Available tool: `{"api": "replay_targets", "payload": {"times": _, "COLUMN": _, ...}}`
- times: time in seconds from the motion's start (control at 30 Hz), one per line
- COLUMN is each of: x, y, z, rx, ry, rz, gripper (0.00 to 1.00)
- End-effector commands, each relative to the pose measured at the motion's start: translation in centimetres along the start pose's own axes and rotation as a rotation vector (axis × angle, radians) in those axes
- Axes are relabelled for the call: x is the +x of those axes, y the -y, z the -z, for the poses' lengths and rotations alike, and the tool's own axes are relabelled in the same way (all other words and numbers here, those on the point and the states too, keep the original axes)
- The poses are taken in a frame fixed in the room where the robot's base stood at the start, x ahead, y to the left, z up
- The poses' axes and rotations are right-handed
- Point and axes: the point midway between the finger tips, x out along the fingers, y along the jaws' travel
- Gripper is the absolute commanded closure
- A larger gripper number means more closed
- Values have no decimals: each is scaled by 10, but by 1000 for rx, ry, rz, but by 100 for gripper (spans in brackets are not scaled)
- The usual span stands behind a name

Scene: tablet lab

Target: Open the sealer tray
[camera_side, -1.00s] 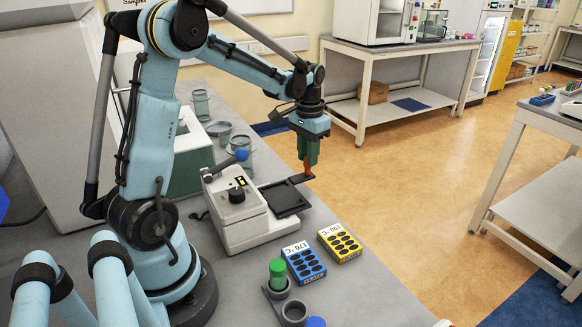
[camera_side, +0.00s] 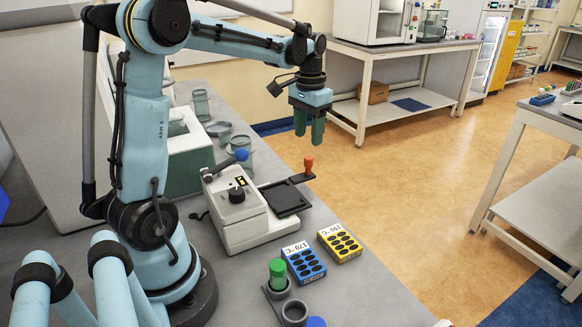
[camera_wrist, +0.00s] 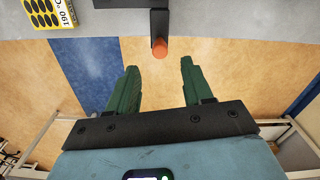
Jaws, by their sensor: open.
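The sealer (camera_side: 238,210) is a white machine with a black knob and a blue-tipped lever on the bench. Its black tray (camera_side: 286,198) is slid out on the right side. An orange-red knob (camera_side: 309,164) stands on the end of the tray's handle; the knob also shows in the wrist view (camera_wrist: 160,48), at top centre. My gripper (camera_side: 309,142) has green fingers, is open and empty, and hangs above the knob, apart from it. In the wrist view my gripper's fingers (camera_wrist: 160,75) are spread, with the knob beyond them.
A blue 170 °C block (camera_side: 303,262) and a yellow 190 °C block (camera_side: 340,243) lie in front of the tray. A green-capped vial (camera_side: 278,273) stands in a holder near the front. Glass jars stand behind the sealer. The tray handle reaches the bench's right edge, with open floor beyond.

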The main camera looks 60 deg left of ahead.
Motion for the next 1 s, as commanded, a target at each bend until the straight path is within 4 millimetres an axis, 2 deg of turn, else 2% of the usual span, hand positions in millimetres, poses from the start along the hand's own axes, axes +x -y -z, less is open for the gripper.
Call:
{"api": "replay_targets", "payload": {"times": 0.2, "x": -35, "y": 0, "z": 0, "rx": 0, "ry": 0, "rz": 0, "gripper": 49}}
{"api": "replay_targets", "payload": {"times": 0.4, "x": -53, "y": 0, "z": 0, "rx": 0, "ry": 0, "rz": 0, "gripper": 49}}
{"api": "replay_targets", "payload": {"times": 0.87, "x": -58, "y": -1, "z": 0, "rx": 1, "ry": -1, "rz": 1, "gripper": 49}}
{"api": "replay_targets", "payload": {"times": 1.0, "x": -59, "y": -12, "z": -6, "rx": 14, "ry": -32, "rz": 7, "gripper": 49}}
